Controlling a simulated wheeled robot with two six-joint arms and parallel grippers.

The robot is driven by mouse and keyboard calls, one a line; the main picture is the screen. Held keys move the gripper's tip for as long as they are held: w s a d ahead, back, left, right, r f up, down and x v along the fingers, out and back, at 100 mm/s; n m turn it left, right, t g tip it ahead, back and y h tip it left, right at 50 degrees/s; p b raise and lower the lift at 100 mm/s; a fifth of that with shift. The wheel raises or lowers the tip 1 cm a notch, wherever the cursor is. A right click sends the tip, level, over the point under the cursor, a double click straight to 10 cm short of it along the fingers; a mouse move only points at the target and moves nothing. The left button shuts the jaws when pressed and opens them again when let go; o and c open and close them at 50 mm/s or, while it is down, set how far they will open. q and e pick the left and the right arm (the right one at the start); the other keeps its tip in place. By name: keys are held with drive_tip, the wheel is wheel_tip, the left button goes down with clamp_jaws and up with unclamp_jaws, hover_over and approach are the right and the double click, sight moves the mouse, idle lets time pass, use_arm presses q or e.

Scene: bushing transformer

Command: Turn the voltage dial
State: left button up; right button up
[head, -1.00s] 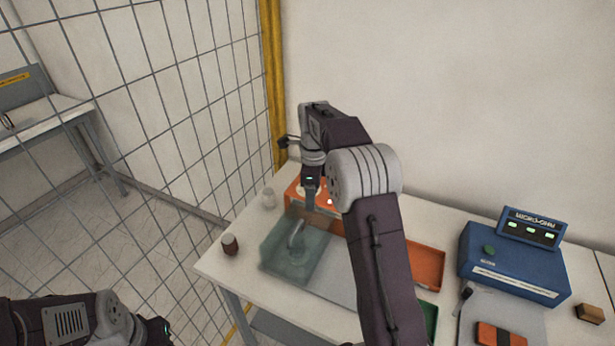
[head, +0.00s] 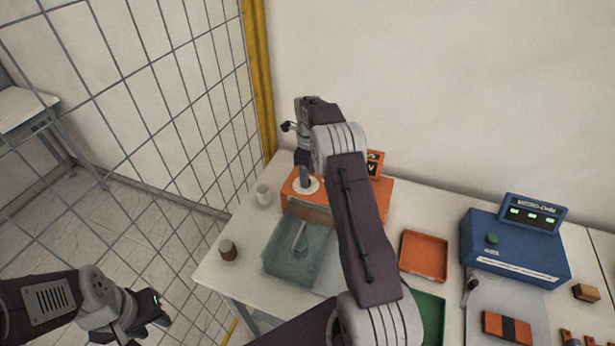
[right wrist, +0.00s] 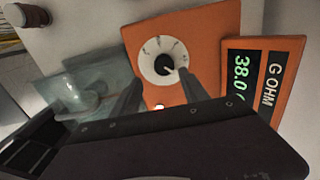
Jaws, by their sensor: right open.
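The orange tester box (head: 350,212) stands at the back left of the table, its small display (head: 373,164) partly behind my right arm. Its round white dial (head: 311,187) has a black knob (right wrist: 165,63), seen clearly in the right wrist view. My right gripper (head: 305,184) points down at the dial. In the right wrist view its fingers (right wrist: 160,82) are apart, with the knob just beyond the gap between the tips. I cannot tell whether they touch it. The display there (right wrist: 240,78) reads about 38.0, beside "G OHM". My left gripper (head: 153,306) is empty at lower left, off the table.
A clear box (head: 280,258) stands in front of the tester. An orange tray (head: 424,256), a green tray (head: 432,312) and a blue device (head: 512,252) lie right. A wire fence runs left.

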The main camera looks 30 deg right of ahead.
drive_tip(key=w+f, duration=0.1)
drive_tip(key=f, duration=0.1)
drive_tip(key=w+f, duration=0.1)
drive_tip(key=f, duration=0.1)
drive_tip(key=shift+w, duration=0.3)
drive_tip(key=shift+s+r, duration=0.4)
drive_tip(key=shift+s, duration=0.25)
drive_tip(key=shift+s+r, duration=0.1)
drive_tip(key=shift+s, duration=0.1)
drive_tip(key=shift+c, duration=1.2)
drive_tip(key=c, duration=0.5)
drive_tip(key=shift+w+f, duration=0.2)
drive_tip(key=shift+w, duration=0.05)
clamp_jaws()
use_arm(q)
drive_tip(key=shift+w+r, duration=0.25)
drive_tip(key=shift+w, duration=0.5)
